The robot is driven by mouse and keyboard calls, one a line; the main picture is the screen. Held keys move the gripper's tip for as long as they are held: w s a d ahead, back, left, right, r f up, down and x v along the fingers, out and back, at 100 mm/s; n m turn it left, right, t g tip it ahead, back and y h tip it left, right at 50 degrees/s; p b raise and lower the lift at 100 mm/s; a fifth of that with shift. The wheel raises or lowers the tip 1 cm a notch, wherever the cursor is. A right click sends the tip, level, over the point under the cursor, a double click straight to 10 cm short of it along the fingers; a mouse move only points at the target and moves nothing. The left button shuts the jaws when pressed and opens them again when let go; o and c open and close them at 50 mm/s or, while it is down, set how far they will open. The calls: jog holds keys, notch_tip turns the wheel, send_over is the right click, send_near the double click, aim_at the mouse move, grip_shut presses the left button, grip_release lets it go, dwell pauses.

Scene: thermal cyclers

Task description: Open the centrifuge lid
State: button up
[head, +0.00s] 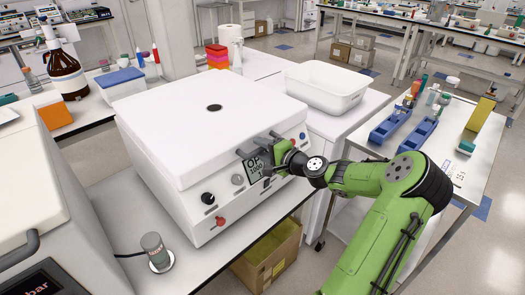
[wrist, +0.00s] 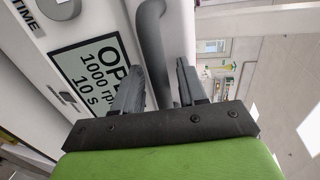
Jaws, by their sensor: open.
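The white centrifuge (head: 185,200) stands on a bench in the head view, with its flat lid (head: 225,85) down and a dark round spot in the lid's middle. Its front panel has a display (head: 254,168), which in the wrist view (wrist: 88,68) shows "1000 rpm" and "10 s". A curved grey handle (wrist: 152,35) runs along the front beside the display. My gripper (head: 266,146) is at the front of the centrifuge by the handle. In the wrist view my gripper (wrist: 158,80) is open, with one finger on each side of the handle. Whether either finger touches it, I cannot tell.
A white tub (head: 325,85) stands behind the centrifuge at right. Another device with a grey handle (head: 18,250) is close at left. A small vortex-like device (head: 156,252) sits in front on the bench. A cardboard box (head: 268,258) lies below. Blue racks (head: 405,125) are at right.

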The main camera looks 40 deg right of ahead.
grip_shut()
dwell(0.3)
